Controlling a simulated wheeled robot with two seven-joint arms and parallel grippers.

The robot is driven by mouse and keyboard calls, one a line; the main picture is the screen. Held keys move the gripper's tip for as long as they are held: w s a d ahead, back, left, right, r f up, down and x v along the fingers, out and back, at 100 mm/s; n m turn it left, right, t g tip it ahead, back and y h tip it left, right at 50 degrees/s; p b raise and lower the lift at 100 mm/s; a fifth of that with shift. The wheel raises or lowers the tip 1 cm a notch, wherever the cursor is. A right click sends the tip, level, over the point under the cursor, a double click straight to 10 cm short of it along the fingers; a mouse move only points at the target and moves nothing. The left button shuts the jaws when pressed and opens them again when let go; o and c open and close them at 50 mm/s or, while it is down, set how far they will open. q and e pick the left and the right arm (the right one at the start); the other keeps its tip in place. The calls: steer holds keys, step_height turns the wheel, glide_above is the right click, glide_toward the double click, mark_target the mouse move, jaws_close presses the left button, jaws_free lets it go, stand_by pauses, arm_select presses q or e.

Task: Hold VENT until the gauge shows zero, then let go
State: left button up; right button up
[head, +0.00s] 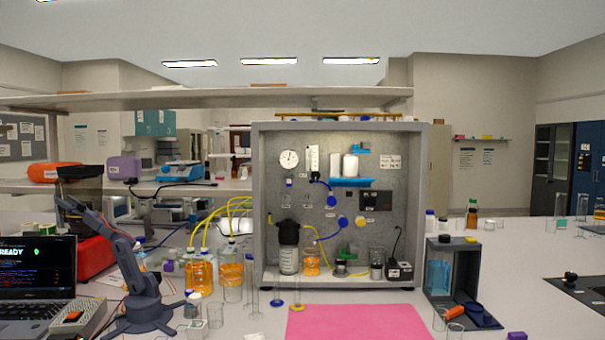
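The membrane rig (262,200) is an open grey cabinet standing on the bench in the middle of the head view. A round white gauge (289,159) is at the upper left of its back panel; its needle reading is too small to tell. A dark control box (375,200) is at the right of the panel. Small labels are unreadable, so I cannot tell which control is VENT. Neither of my grippers is in view, and nothing is seen touching the panel.
A pink mat (355,322) lies in front of the rig. Orange-filled bottles (200,275) and glass cylinders stand left of it, near a small dark desktop arm (135,270) and a laptop (38,268). A grey open box (455,280) stands at the right.

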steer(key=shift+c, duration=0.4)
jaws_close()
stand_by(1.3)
